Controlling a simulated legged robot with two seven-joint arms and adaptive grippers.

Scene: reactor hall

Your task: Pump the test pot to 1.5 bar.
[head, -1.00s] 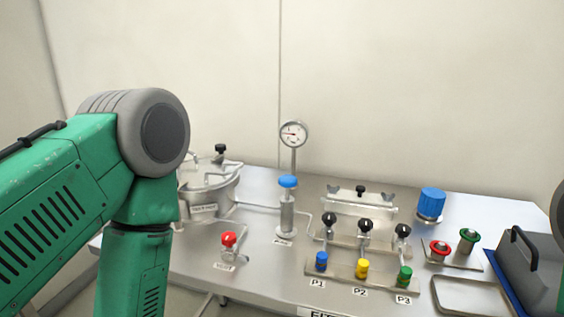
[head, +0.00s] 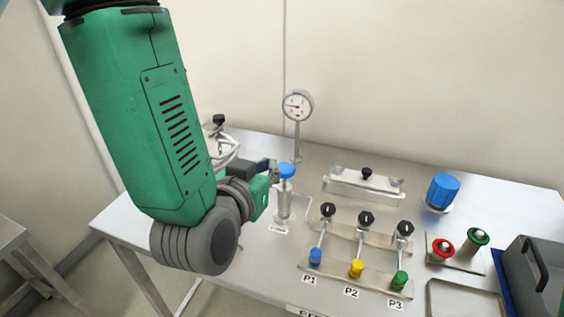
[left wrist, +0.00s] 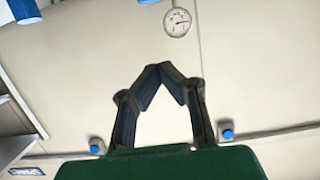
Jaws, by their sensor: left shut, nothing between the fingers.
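The test pot (head: 224,150) is at the left back of the bench, mostly hidden behind my left arm; a black knob tops it. The hand pump (head: 284,206) is an upright clear cylinder with a blue cap-like handle (head: 286,171). A round gauge (head: 297,106) stands behind it on a post; its red needle points left, but the scale is too small to read. It also shows in the left wrist view (left wrist: 177,22). My left gripper (head: 272,168) is at the handle's left side, shut and empty; contact is unclear. Its fingertips meet in the left wrist view (left wrist: 165,68). My right gripper is not in view.
Valves P1 (head: 328,210), P2 (head: 366,219) and P3 (head: 405,229) stand right of the pump. Farther right are a blue knob (head: 443,190), a red button (head: 442,249), a green button (head: 478,237) and a grey case (head: 535,275). A wall closes the back.

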